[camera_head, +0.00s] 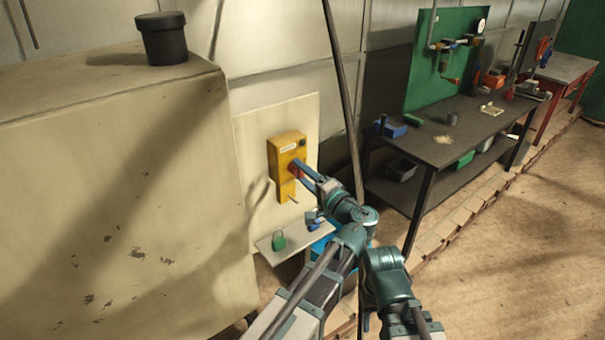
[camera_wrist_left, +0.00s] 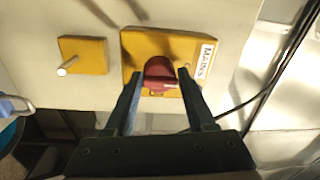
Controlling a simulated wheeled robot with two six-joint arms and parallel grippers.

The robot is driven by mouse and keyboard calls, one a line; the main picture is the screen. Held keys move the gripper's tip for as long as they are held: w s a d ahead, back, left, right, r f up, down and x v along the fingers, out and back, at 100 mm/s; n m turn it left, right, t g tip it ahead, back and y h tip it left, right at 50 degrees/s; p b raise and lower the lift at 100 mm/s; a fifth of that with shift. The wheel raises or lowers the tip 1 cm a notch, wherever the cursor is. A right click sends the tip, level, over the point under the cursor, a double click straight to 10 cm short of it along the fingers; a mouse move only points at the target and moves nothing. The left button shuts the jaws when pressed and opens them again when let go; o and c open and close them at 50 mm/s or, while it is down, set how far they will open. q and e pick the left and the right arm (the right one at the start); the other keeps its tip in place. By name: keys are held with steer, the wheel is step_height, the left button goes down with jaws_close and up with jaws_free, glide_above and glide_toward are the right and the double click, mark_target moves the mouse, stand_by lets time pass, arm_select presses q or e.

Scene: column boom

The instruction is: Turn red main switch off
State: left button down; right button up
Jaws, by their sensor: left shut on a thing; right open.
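The red main switch (camera_wrist_left: 160,72) is a rotary knob on a yellow box (camera_wrist_left: 132,42) with a white MAINS label (camera_wrist_left: 206,60). In the head view the yellow box (camera_head: 287,146) is on a pale wall panel, and a bit of the red knob (camera_head: 293,169) shows at its front. My left gripper (camera_wrist_left: 159,76) is shut on the knob, with one dark finger on each side of it. In the head view my left gripper (camera_head: 302,171) reaches the box from the lower right. My right gripper cannot be made out; part of an arm of mine shows at the lower middle.
A smaller yellow plate with a peg (camera_wrist_left: 82,56) is beside the switch box. A green padlock (camera_head: 278,240) and a blue padlock (camera_head: 314,222) are at the small shelf (camera_head: 265,247) below. A large beige cabinet (camera_head: 110,190) stands left; a dark workbench (camera_head: 440,150) stands right.

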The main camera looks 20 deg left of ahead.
arm_select(q)
steer(key=shift+f, duration=0.15)
stand_by(0.3)
steer(key=shift+c, duration=1.4)
jaws_free()
